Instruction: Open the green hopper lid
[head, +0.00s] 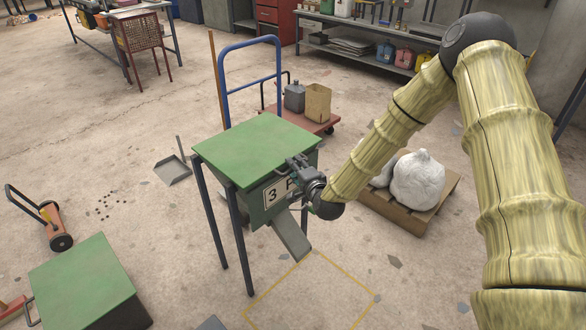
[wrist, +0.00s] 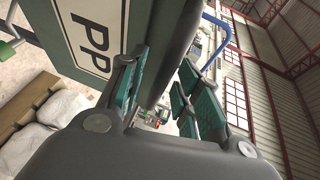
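My gripper (head: 298,166) is at the lid's front right edge, above the sign. In the wrist view my gripper (wrist: 163,85) has its teal-padded fingers apart. A grey bar-like part runs between or beside them; I cannot tell whether it is a lid handle or a finger link. The sign (wrist: 90,35) shows at the upper left there.
A flat cart (head: 300,122) with a blue handle stands behind the hopper. A pallet (head: 408,212) with white sacks (head: 418,182) is at the right, below my arm. A green-topped box (head: 82,282) stands front left. A yellow floor outline (head: 270,290) lies before the hopper.

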